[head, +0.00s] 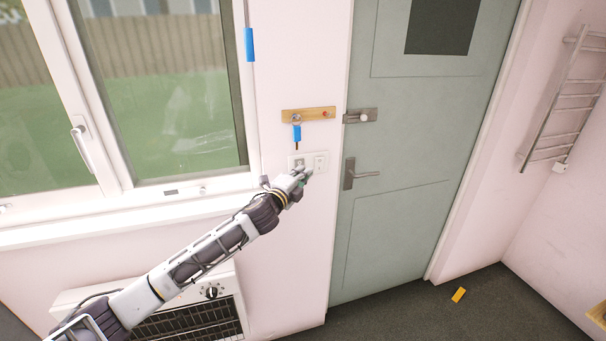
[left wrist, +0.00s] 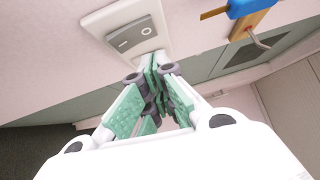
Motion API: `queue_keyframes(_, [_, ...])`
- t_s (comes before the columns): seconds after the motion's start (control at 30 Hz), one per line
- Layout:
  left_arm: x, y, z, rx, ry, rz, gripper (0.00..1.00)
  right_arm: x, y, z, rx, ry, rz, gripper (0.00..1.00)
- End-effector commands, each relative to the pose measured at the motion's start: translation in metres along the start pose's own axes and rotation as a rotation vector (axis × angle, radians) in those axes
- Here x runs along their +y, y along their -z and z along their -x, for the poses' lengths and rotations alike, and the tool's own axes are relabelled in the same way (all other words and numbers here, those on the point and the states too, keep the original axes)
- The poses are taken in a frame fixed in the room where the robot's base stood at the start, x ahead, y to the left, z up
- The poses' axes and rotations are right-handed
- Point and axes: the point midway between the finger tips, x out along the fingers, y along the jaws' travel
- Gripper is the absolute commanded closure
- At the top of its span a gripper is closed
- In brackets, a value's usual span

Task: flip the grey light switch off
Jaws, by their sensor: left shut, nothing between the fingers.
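A white switch plate (head: 320,155) is on the wall between the window and the green door. The left wrist view shows the plate (left wrist: 108,22), the grey switch (left wrist: 124,43) and the round mark (left wrist: 146,31). My left gripper (head: 303,174) is shut and empty, its green-padded fingertips (left wrist: 154,64) at the plate's edge. I cannot tell whether they touch it, or which way the switch is set. My right gripper is not in view.
A wooden strip (head: 318,114) with a hanging blue-handled thing (head: 297,132) is just above the plate. The door handle (head: 366,174) and latch (head: 361,116) are to the right. A heater (head: 190,318) is below the window. A yellow block (head: 458,295) lies on the floor.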

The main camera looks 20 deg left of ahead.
Motion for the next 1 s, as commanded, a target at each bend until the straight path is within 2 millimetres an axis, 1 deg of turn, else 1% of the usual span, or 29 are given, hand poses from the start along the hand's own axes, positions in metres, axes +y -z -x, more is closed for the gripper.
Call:
queue_keyframes(0.17, [-0.001,-0.001,-0.001,0.000,0.000,0.000,1.00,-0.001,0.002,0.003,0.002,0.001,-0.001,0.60])
queue_keyframes(0.4, [-0.002,-0.002,0.007,-0.001,0.000,-0.001,1.00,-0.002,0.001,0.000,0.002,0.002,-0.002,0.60])
queue_keyframes(0.57, [-0.002,-0.001,0.015,0.000,0.000,0.000,1.00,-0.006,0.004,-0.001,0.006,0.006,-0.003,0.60])
queue_keyframes(0.77, [-0.003,-0.001,0.028,0.001,-0.001,-0.001,1.00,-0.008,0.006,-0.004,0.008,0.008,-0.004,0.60])
queue_keyframes(1.0, [-0.006,-0.001,0.051,0.002,-0.001,-0.001,1.00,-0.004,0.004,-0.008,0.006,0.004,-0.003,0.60])
